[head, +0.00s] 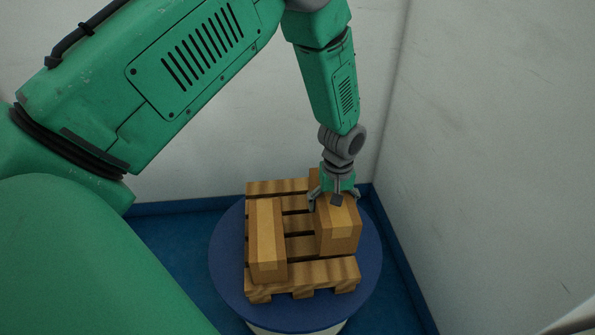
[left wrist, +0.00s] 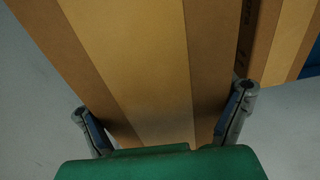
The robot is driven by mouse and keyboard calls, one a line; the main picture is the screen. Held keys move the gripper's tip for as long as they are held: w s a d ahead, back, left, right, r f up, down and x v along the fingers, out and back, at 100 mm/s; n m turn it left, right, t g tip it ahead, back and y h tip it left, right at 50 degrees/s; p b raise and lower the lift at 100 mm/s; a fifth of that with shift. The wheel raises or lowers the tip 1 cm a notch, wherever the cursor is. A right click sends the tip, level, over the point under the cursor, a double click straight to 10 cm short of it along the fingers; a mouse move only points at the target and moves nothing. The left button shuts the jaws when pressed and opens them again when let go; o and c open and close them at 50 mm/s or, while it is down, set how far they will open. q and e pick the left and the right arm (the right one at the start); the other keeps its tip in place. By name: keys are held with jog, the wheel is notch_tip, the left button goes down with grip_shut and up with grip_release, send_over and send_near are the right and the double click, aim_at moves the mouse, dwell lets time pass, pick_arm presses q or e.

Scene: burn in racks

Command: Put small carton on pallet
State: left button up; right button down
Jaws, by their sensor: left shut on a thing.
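A brown taped carton (head: 340,236) is at the right side of the wooden pallet (head: 303,274). My left gripper (head: 336,199) comes down on it from above, shut on its top with fingers on its sides. In the left wrist view the held carton (left wrist: 140,60) fills the middle between the two fingers. I cannot tell whether its bottom touches the pallet. A second, longer carton (head: 267,240) lies on the left side of the pallet. A brown piece behind the gripper is mostly hidden. My right gripper is not in view.
The pallet sits on a round blue platform (head: 228,258). Pale walls (head: 490,130) stand close behind and to the right, with a blue floor (head: 170,240) below. Bare pallet slats show between the two cartons. Another carton (left wrist: 275,40) is at the right in the left wrist view.

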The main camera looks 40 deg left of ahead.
pick_arm(q)
notch_tip(320, 180, down, 6)
jog(key=shift+w+a+r+b, duration=0.15)
jog(key=shift+r+b, duration=0.05)
jog(key=shift+b, duration=0.65)
jog(key=shift+d+f, duration=0.3)
jog(key=shift+f, duration=0.4)
jog(key=f, duration=0.1)
jog(key=f+b, duration=0.1)
jog(key=f, duration=0.1)
jog(key=shift+a+f+b, duration=0.15)
jog(key=shift+a+b, duration=0.15)
jog(key=shift+a+f, duration=0.1)
jog(key=shift+f, duration=0.05)
jog(key=shift+d, duration=0.2)
jog(key=o, duration=1.6)
jog(key=shift+d, duration=0.1)
